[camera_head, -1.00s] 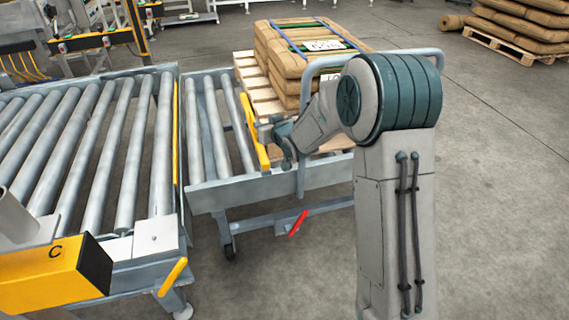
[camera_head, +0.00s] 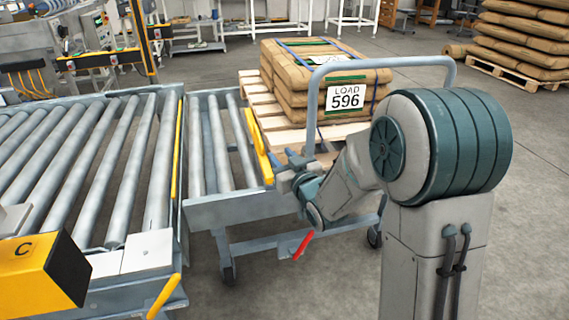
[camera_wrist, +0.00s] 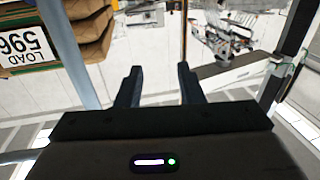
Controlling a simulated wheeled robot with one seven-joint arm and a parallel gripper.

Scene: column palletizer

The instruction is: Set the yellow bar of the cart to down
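The cart (camera_head: 225,212) is a grey roller frame with a tall push handle. Its yellow bar (camera_head: 257,143) slants up above the rollers, along their right end beside the pallet. My gripper (camera_head: 281,168) is close to the right of the bar's lower end; whether it touches the bar cannot be told. In the wrist view my gripper (camera_wrist: 158,85) has its two dark fingers apart with nothing between them. The yellow bar does not show in the wrist view.
A pallet (camera_head: 262,97) bears sacks labelled LOAD 596 (camera_head: 345,96). A red lever (camera_head: 303,245) sits low on the cart. The roller conveyor (camera_head: 90,165), with a yellow bar (camera_head: 177,150) at its edge, adjoins on the left. Floor is open at right.

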